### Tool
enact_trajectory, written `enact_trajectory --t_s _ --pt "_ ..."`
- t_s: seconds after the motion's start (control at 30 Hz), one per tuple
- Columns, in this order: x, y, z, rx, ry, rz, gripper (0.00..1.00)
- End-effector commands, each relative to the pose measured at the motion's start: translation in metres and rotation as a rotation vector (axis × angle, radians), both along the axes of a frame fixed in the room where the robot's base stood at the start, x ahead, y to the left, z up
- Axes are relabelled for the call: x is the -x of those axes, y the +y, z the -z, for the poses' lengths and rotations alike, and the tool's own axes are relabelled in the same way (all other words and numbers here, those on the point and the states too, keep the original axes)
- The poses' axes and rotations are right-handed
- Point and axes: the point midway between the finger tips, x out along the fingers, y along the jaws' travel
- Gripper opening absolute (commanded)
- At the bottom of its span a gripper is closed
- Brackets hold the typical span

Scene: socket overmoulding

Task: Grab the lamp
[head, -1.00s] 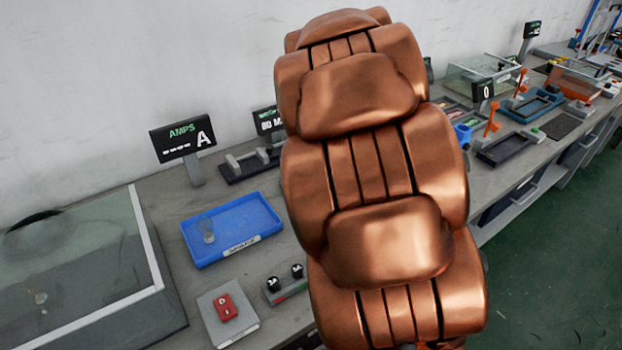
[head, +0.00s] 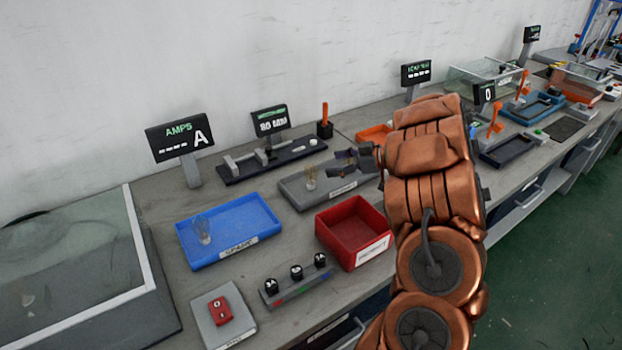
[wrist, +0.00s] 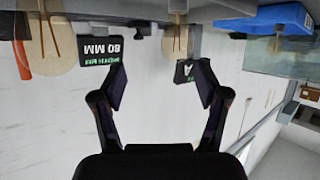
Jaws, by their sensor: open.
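One clear glass lamp (head: 311,177) stands upright in the grey tray (head: 290,190). Another clear lamp (head: 203,229) stands in the blue tray (head: 255,211). My gripper (head: 338,163) is open and empty, just right of the grey-tray lamp and apart from it, pointing left. In the wrist view its fingers (wrist: 162,85) are spread with nothing between them. That view is upside down, with the blue tray (wrist: 255,18) at upper right.
A red bin (head: 345,236) stands in front of the grey tray. The 80 MM display (head: 271,121) and its dark fixture are behind, with the AMPS display (head: 180,137) to the left. A button block (head: 296,280) and a red switch (head: 220,310) sit near the front.

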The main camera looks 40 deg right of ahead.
Motion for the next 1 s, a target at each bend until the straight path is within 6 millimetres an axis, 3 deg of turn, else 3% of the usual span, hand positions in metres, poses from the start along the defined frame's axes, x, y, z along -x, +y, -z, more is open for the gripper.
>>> enact_trajectory --t_s 0.17,1.0 --pt "0.009 0.008 0.008 -0.049 0.012 -0.040 0.74" --pt "-0.045 0.055 0.034 -0.048 0.010 -0.041 0.74"
